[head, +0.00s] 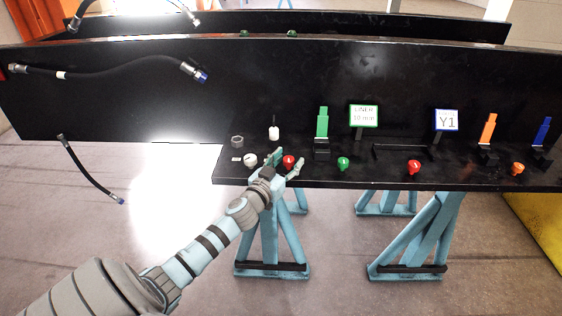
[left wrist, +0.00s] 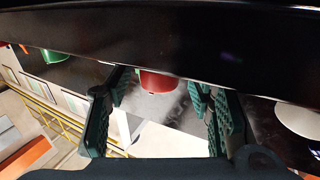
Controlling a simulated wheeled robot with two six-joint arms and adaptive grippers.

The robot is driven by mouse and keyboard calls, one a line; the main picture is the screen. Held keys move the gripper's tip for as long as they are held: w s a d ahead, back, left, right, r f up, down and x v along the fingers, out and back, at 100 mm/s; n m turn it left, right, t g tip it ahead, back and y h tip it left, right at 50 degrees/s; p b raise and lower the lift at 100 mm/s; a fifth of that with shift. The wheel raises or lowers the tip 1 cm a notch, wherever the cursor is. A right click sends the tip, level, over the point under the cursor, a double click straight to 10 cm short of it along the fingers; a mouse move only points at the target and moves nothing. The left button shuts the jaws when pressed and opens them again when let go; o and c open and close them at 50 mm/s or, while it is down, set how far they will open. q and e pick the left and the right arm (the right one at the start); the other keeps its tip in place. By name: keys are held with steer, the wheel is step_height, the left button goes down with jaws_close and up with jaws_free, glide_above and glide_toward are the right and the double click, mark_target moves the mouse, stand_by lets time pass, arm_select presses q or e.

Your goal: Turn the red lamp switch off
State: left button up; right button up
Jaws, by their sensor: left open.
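A red knob (head: 288,161) sits near the front edge of the black bench, and a second red knob (head: 414,167) sits farther right. I cannot tell from a label which is the lamp switch. My left gripper (head: 286,165) is open at the left red knob, one finger on each side. In the left wrist view the red knob (left wrist: 157,81) shows between the open fingers (left wrist: 160,95), apart from both, with its upper part cut off by a dark edge. My right gripper is not in view.
A white knob (head: 250,160) is close left of the gripper, a green knob (head: 343,163) to the right. An orange knob (head: 518,169) is farther right. Hoses (head: 110,70) hang at left.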

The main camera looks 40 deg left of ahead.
arm_select(q)
steer(key=s+d, duration=0.2)
steer(key=s, duration=0.9)
steer(key=shift+s, duration=0.1)
